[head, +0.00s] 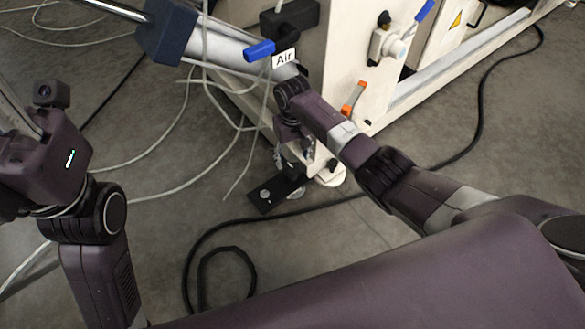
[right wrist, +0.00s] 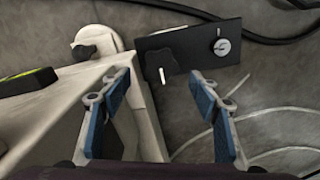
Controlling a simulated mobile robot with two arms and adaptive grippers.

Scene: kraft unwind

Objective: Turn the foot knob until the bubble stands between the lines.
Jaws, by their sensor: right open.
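A black knob with a white mark (right wrist: 160,66) stands on a black foot plate (right wrist: 190,42) in the right wrist view. The plate also shows in the head view (head: 290,187), beside the white machine foot. My right gripper (right wrist: 158,82) is open, its two blue-padded fingers apart, with the knob ahead of and between the tips, not gripped. In the head view the right gripper (head: 308,152) points down near the foot. A black block with a yellow-green strip (right wrist: 27,82), perhaps the level, is cut off at the left; no bubble or lines can be made out. My left gripper's fingers cannot be seen.
A silver bolt head (right wrist: 222,46) sits on the plate. A second black knob (right wrist: 84,51) is on the white foot. The white machine frame (right wrist: 55,120) runs close along the left finger. A black cable (head: 205,235) and pale hoses (head: 165,190) lie on the floor.

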